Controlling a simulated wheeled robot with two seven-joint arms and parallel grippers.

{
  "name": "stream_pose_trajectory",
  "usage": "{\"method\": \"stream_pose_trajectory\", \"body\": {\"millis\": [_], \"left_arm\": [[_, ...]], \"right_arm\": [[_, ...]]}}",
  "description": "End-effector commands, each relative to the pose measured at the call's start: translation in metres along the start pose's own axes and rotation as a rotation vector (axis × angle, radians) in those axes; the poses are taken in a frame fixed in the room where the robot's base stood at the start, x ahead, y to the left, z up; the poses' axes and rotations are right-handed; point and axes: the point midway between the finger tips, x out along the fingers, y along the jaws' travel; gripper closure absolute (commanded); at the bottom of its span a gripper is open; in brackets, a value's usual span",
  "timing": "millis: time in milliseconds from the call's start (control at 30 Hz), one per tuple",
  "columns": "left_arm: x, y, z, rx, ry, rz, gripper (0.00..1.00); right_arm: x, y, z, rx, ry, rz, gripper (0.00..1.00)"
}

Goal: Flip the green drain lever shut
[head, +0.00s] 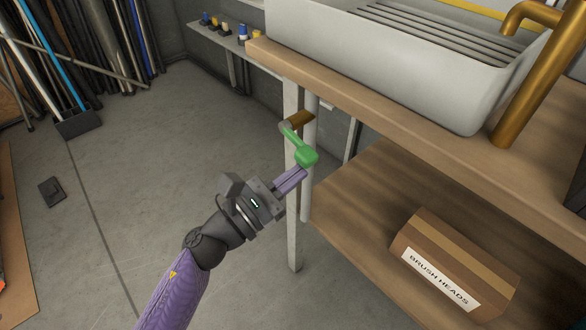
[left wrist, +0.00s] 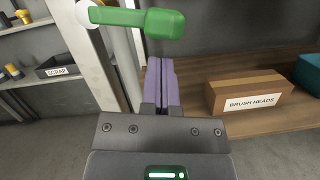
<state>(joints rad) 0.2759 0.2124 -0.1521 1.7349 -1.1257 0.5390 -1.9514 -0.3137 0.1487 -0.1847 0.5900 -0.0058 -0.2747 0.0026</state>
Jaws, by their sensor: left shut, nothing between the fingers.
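The green drain lever (head: 300,147) is by the bench leg in the head view, below the sink's level, near a brass fitting (head: 299,119). Its arm slants down to the right and ends in a thicker green knob. It also shows at the top of the left wrist view (left wrist: 150,20), lying nearly sideways. My left gripper (head: 301,172) is shut and empty, its purple fingertips at or just below the knob. In the left wrist view the shut fingers (left wrist: 161,66) point up toward the lever's thick end; I cannot tell whether they touch it. My right gripper is not in view.
A white sink (head: 400,75) with a brass tap (head: 530,70) sits on the wooden bench. A box labelled BRUSH HEADS (head: 455,265) rests on the lower shelf. The white bench leg (head: 293,220) stands close beside my gripper.

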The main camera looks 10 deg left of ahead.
Motion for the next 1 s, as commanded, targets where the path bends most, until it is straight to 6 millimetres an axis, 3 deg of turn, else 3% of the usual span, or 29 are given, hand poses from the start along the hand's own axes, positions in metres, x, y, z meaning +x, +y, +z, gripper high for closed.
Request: {"method": "stream_pose_trajectory", "body": {"millis": [100, 467, 633, 1000], "left_arm": [[0.002, 0.001, 0.011, 0.001, -0.001, 0.000, 1.00], [0.003, 0.000, 0.012, -0.008, 0.001, 0.002, 1.00], [0.007, -0.003, 0.033, -0.209, -0.004, 0.053, 1.00], [0.006, -0.006, 0.028, -0.269, 0.001, 0.068, 1.00]], "right_arm": [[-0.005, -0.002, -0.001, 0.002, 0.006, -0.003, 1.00], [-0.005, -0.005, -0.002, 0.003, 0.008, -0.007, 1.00], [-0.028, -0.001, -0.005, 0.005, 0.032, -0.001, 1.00], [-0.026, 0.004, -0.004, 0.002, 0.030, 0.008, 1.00]]}}
